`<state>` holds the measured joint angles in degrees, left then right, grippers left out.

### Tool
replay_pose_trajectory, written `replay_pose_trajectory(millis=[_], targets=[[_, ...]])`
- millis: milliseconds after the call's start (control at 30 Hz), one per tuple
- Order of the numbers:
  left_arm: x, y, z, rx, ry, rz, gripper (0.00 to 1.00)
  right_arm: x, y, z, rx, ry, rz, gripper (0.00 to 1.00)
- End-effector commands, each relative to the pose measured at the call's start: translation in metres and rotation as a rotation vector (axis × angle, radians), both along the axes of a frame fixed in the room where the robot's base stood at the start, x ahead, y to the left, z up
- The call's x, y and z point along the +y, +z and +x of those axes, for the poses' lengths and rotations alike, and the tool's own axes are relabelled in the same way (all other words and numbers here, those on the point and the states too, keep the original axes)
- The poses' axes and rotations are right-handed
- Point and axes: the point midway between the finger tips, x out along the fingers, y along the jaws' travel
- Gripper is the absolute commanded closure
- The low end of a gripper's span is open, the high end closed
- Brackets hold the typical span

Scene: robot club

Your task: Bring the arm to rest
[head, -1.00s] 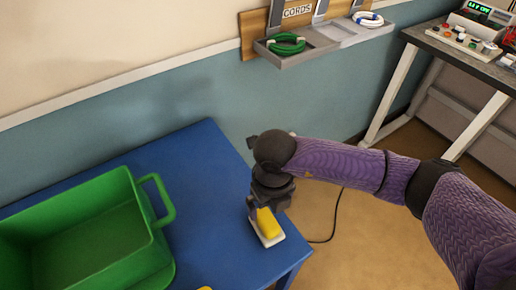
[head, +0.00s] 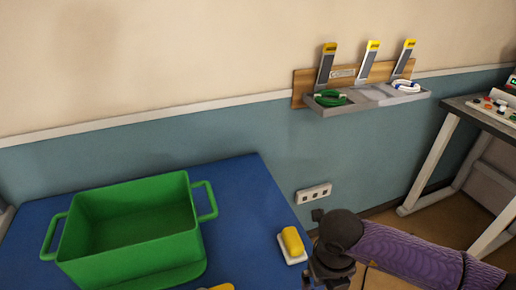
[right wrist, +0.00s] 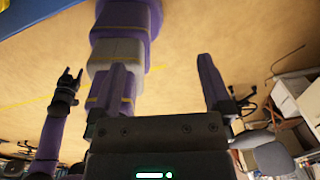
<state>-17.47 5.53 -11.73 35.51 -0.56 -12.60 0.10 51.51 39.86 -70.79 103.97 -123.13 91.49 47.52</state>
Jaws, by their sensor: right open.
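My right arm (head: 410,252), in a purple sleeve, comes in from the lower right in the head view. Its dark wrist is just right of the blue table's right edge, and the fingers there are cut off or hidden. In the right wrist view my right gripper (right wrist: 163,85) has its two fingers wide apart with nothing between them. My left gripper (right wrist: 68,82) shows small at the left of that view, with its fingers apart and empty. My left arm is not in the head view.
The blue table (head: 245,215) holds a green bin (head: 135,250) and a yellow block on a white base (head: 292,243), close to my right wrist. A cord shelf (head: 365,100) hangs on the wall. A workbench (head: 480,115) stands at right. Open floor (right wrist: 180,45) lies below my gripper.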

Motion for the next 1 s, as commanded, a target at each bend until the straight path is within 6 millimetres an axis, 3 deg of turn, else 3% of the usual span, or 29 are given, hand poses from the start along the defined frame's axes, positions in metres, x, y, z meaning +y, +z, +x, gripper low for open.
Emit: replay_pose_trajectory(millis=[167, 367, 533, 667, 733, 833, 933, 1000], targets=[[0.000, 0.000, 0.007, -0.013, 0.000, -0.001, 0.41, -0.041, -0.001, 0.001, 0.000, -0.073, -0.063, 0.00], [0.000, 0.000, 0.003, -0.006, 0.000, 0.001, 0.41, -0.110, 0.004, -0.004, 0.000, -0.198, -0.172, 0.00], [0.000, 0.000, 0.002, -0.005, 0.001, 0.001, 0.41, -0.078, -0.038, -0.017, 0.165, -0.391, 0.278, 0.00], [0.001, 0.000, 0.002, -0.003, 0.000, 0.001, 0.41, -0.077, -0.057, -0.001, 0.137, -0.714, 0.654, 0.00], [0.001, 0.000, 0.002, -0.003, 0.000, 0.001, 0.41, -0.106, -0.069, 0.016, 0.023, -0.989, 0.828, 0.00], [0.001, 0.000, 0.001, -0.002, 0.000, 0.001, 0.41, -0.190, -0.089, 0.025, -0.242, -1.420, 0.922, 0.00], [0.001, 0.000, 0.001, -0.002, 0.001, 0.001, 0.41, -0.285, -0.108, -0.003, -0.519, -1.786, 0.844, 0.00], [0.001, 0.000, 0.001, -0.001, 0.001, 0.002, 0.41, -0.347, -0.117, -0.042, -0.700, -2.003, 0.718, 0.00]])
